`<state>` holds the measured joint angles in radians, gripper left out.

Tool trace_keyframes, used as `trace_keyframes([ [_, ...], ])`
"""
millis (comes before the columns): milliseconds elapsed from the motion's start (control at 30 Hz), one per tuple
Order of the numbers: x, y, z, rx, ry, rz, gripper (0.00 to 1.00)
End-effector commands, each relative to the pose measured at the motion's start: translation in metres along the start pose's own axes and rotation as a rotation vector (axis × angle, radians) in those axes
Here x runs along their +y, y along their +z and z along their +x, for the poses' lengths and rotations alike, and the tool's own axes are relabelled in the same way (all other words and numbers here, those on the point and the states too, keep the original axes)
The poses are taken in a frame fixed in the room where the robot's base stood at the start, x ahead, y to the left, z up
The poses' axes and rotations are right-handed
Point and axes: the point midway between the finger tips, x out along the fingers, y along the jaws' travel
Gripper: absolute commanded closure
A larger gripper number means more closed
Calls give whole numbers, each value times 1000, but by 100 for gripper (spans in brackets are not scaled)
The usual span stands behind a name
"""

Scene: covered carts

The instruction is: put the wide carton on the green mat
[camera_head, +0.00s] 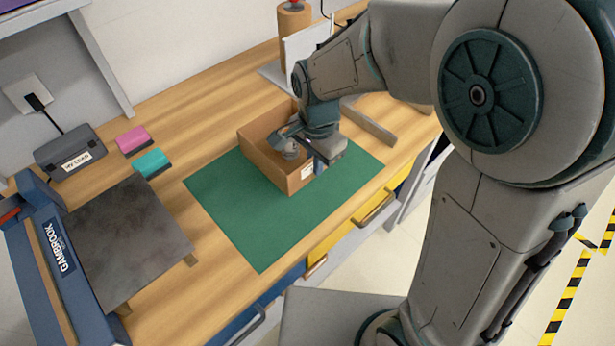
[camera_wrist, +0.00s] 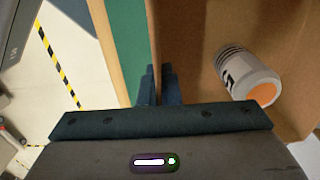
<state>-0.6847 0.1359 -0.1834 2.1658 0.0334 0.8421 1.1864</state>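The wide carton (camera_head: 268,166) is an open brown box standing over the green mat (camera_head: 245,225) in the head view. Its base lies on the mat or just above it; I cannot tell whether it touches. My gripper (camera_head: 318,160) is at the carton's front-right wall. In the wrist view my gripper (camera_wrist: 157,75) has one finger on each side of the carton's wall, close together, with the wall pinched between. A white canister with an orange end (camera_wrist: 247,77) lies inside the carton (camera_wrist: 195,20). My arm hides part of the carton's far side.
A dark plate (camera_head: 125,240) on a blue GAMBROOK-marked device stands at left. Pink (camera_head: 133,139) and teal (camera_head: 152,162) blocks and a dark grey box (camera_head: 70,152) lie behind it. A brown roll (camera_head: 294,20) and white panel (camera_head: 308,45) stand at the back. The mat's front part is clear.

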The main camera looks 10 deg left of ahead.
Motion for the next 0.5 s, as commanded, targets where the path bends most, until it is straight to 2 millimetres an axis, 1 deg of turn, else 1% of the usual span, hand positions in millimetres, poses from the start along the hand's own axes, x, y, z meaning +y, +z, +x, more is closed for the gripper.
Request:
trace_keyframes([
  [33, -1, 8, 3, 0, 1, -3, 100],
  [167, -2, 18, 10, 0, 0, 1, 100],
  [267, -3, 20, 18, 0, 1, 2, 100],
  [400, -2, 20, 40, 0, 3, 1, 100],
  [500, -3, 19, 49, 0, 0, 1, 100],
])
